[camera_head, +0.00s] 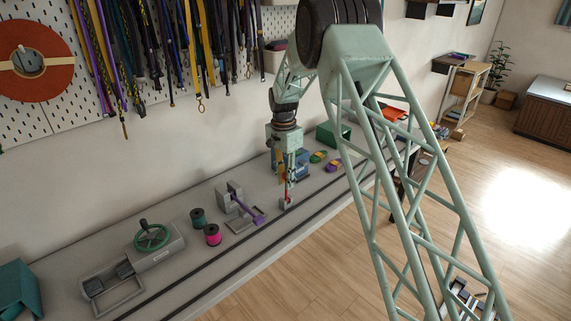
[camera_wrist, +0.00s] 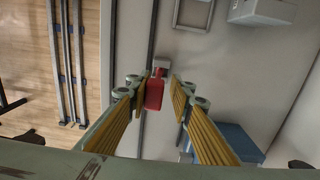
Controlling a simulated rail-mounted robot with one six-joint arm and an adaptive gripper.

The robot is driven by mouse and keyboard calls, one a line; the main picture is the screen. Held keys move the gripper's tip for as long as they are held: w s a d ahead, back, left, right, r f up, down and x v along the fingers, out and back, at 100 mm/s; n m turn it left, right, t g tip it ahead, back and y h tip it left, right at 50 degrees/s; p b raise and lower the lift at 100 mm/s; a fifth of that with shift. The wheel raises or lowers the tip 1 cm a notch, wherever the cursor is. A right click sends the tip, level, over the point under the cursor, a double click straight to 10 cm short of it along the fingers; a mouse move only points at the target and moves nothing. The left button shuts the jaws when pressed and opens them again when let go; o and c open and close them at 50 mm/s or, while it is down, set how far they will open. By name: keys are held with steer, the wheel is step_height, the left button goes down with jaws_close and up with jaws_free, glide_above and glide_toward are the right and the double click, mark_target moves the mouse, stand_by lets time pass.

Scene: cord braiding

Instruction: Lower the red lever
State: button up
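The red lever (camera_head: 286,197) stands on a small grey base (camera_head: 284,206) on the bench, just below my gripper (camera_head: 289,186) in the head view. In the wrist view, the red lever (camera_wrist: 154,94) shows as a red block between the two fingers of my gripper (camera_wrist: 158,87). The fingers are apart, with a visible gap on the right side of the lever. The left finger is very close to it, and I cannot tell whether it touches. The lower part of the lever is partly hidden in the head view.
A grey device with a purple lever (camera_head: 257,217) stands to the left. Green (camera_head: 198,217) and pink (camera_head: 212,234) spools and a vise with a green handwheel (camera_head: 151,237) are further left. A blue box (camera_wrist: 233,139) is close to the right finger. Dark rails (camera_head: 258,248) run along the bench front.

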steer(key=shift+w+r, duration=0.15)
steer(key=shift+r, duration=3.7)
steer(key=shift+c, duration=0.2)
